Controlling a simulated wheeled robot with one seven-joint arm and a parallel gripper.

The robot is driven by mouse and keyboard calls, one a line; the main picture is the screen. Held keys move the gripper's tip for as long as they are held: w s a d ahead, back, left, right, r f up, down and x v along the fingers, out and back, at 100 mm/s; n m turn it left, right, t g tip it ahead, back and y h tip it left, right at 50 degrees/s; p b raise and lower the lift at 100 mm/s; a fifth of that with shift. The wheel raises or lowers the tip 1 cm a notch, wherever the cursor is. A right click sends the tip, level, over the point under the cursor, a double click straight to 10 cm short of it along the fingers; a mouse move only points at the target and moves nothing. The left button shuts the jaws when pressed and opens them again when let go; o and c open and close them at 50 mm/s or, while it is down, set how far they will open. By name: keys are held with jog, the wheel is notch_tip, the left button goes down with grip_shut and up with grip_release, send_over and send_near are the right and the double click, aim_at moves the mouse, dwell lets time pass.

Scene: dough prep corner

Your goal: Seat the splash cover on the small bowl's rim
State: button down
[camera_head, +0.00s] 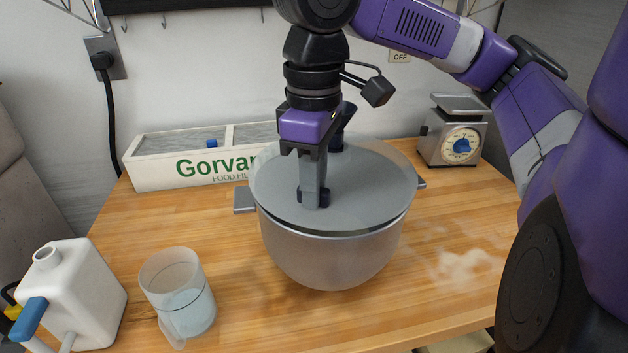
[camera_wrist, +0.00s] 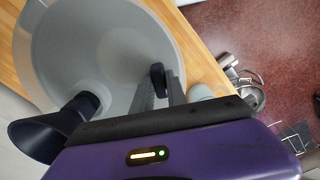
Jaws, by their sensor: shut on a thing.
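The splash cover (camera_head: 375,185) is a round grey, partly see-through disc with a dark chute (camera_wrist: 52,128) at its edge. In the head view it lies roughly level over the steel bowl (camera_head: 335,255), about as wide as the bowl's mouth. I cannot tell whether it touches the rim all round or hovers slightly above.
A clear measuring jug (camera_head: 178,290) and a white can with a blue-tipped part (camera_head: 85,290) stand at front left. A labelled white box (camera_head: 165,168) is behind, and a scale (camera_head: 455,135) back right. Flour (camera_head: 465,262) dusts the wooden tabletop (camera_head: 440,305) at right.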

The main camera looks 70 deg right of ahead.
jog(key=shift+f+b, duration=0.45)
jog(key=shift+f, duration=0.45)
jog(key=c, duration=1.3)
grip_release()
jog(key=shift+o, duration=0.2)
notch_tip(320, 180, up, 8)
jog(key=p, duration=0.8)
jog(key=shift+s, duration=0.1)
